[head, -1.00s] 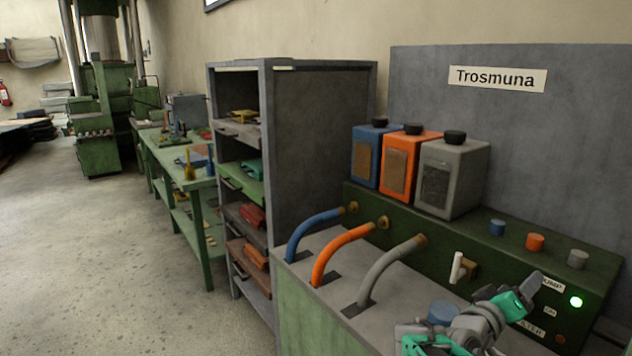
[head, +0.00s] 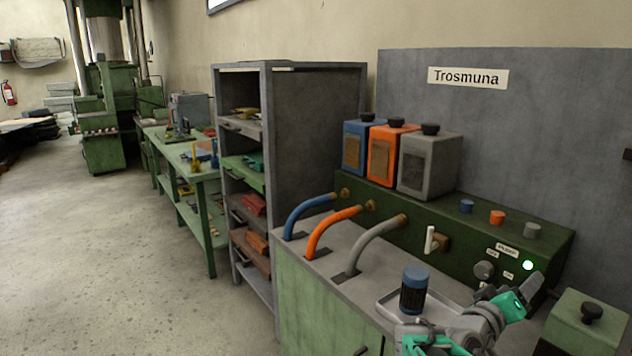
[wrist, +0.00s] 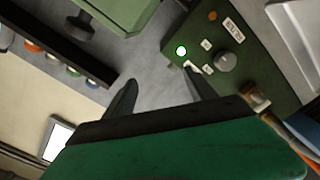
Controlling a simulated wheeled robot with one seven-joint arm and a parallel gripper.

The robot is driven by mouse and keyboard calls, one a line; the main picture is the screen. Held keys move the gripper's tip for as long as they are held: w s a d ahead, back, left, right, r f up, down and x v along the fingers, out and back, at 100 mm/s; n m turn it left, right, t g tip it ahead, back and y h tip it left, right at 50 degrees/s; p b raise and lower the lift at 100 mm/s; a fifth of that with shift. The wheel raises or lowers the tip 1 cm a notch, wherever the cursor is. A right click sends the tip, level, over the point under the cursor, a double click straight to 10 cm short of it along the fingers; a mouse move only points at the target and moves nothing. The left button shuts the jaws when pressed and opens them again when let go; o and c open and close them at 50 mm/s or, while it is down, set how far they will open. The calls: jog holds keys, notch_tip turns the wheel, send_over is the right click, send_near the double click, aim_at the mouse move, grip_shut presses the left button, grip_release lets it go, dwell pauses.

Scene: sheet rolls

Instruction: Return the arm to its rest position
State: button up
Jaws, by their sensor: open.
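My arm shows at the lower right of the head view, folded low in front of the green machine (head: 455,235). In the wrist view my gripper (wrist: 160,76) has its two dark fingers spread, with nothing between them. Beyond the fingers, the wrist view shows the machine's dark green panel (wrist: 262,62) with a lit green lamp (wrist: 181,51) and a grey knob (wrist: 225,61). I see no contact between the fingers and the panel. The head view shows the fingers only small and partly hidden.
A blue-topped dark canister (head: 414,290) stands in a grey tray (head: 386,306) close to my arm. A green box with a black knob (head: 585,325) stands at the right. Open floor (head: 90,260) lies left.

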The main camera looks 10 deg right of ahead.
jog(key=a+f+g+y+p, duration=0.15)
jog(key=a+y+p, duration=0.3)
jog(key=a, duration=0.55)
jog(key=a+f+y+p, duration=0.3)
jog(key=a+y, duration=0.3)
jog(key=a, duration=0.4)
jog(key=s+a+n+g+y+p, duration=0.2)
jog(key=s+a+y, duration=0.3)
jog(key=s+a, duration=0.6)
jog(key=a+g+p, duration=0.1)
jog(key=a, duration=0.3)
jog(key=shift+r, duration=0.3)
jog(key=shift+g+y, duration=0.25)
